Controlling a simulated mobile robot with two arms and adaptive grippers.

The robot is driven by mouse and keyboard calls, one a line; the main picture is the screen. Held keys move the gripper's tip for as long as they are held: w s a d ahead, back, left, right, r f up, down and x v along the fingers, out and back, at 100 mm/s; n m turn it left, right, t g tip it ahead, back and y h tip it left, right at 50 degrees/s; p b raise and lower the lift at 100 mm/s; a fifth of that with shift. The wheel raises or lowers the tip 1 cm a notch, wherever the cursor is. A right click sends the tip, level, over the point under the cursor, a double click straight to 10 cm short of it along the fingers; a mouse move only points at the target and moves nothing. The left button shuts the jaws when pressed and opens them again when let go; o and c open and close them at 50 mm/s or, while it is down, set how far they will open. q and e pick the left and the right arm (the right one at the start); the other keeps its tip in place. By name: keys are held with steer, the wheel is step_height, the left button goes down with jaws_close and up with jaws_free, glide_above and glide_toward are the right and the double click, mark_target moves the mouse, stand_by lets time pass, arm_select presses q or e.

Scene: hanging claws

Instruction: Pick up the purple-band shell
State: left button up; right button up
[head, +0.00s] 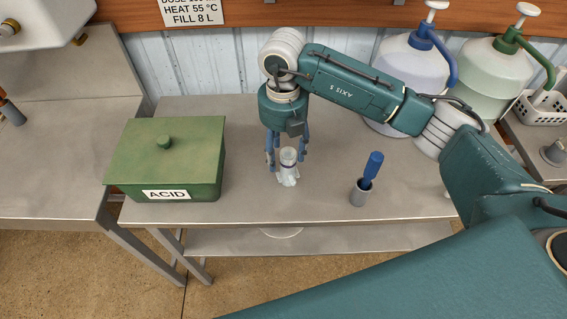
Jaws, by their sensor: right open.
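A small whitish shell with a purple band (287,176) stands on the grey metal table (245,207), near its middle. My right gripper (287,168) points straight down over it. Its blue fingers are apart, one to the left and one to the right of the shell's upper part. I cannot tell whether the fingers touch it. My left gripper is not in view.
A green lidded box marked ACID (165,160) stands on the left of the table. A blue-handled tool (372,168) stands in a grey cup (359,192) to the right. Two large pump bottles (408,70) (490,80) stand at the back right.

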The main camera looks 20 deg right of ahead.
mark_target(284, 167)
steer(key=shift+s+f, duration=0.15)
steer(key=shift+f, duration=0.4)
step_height(284, 167, down, 4)
steer(key=p, duration=0.2)
steer(key=shift+f+p, duration=0.25)
steer(key=shift+p, duration=0.15)
steer(key=shift+f, duration=0.3)
jaws_close()
